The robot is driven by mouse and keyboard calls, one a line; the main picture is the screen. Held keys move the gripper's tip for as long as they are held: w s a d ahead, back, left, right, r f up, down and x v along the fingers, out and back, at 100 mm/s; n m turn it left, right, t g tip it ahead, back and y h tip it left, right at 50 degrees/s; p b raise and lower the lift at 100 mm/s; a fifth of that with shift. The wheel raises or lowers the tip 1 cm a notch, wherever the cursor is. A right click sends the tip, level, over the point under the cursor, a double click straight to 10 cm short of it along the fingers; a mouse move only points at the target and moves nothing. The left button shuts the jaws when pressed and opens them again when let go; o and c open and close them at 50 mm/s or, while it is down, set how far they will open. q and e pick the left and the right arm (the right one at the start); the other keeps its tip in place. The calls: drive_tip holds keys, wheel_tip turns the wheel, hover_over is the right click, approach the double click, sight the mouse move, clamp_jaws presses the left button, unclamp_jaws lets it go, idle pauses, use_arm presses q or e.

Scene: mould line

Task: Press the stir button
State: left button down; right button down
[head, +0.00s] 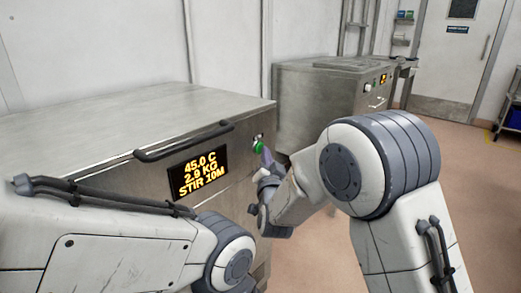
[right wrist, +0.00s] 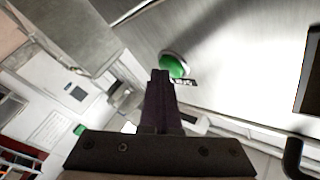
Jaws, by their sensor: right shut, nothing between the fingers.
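The green stir button (head: 258,147) sits on the steel front of the near machine (head: 231,139), right of its display. In the right wrist view the round green button (right wrist: 174,65) shows just beyond the fingertips, with a small, partly covered label beside it. My right gripper (head: 266,157) is shut and empty, its dark purple fingers pointing at the button. The fingertips (right wrist: 160,74) overlap the button's lower edge in the right wrist view; I cannot tell whether they touch it. My left arm crosses the lower left, but its gripper does not show.
The display (head: 198,172) reads 45.0 C, 2.9 KG, STIR 10M. A dark bar handle (head: 184,142) juts out above it. A second steel machine (head: 315,93) stands behind. Open floor lies to the right, before a white door (head: 455,55).

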drive_tip(key=shift+s+d, duration=0.4)
drive_tip(key=shift+d, duration=0.1)
drive_tip(key=s+d+b, duration=0.1)
drive_tip(key=d, duration=0.1)
drive_tip(key=s+d+b, duration=0.1)
drive_tip(key=s+d, duration=0.1)
idle(0.4)
idle(0.5)
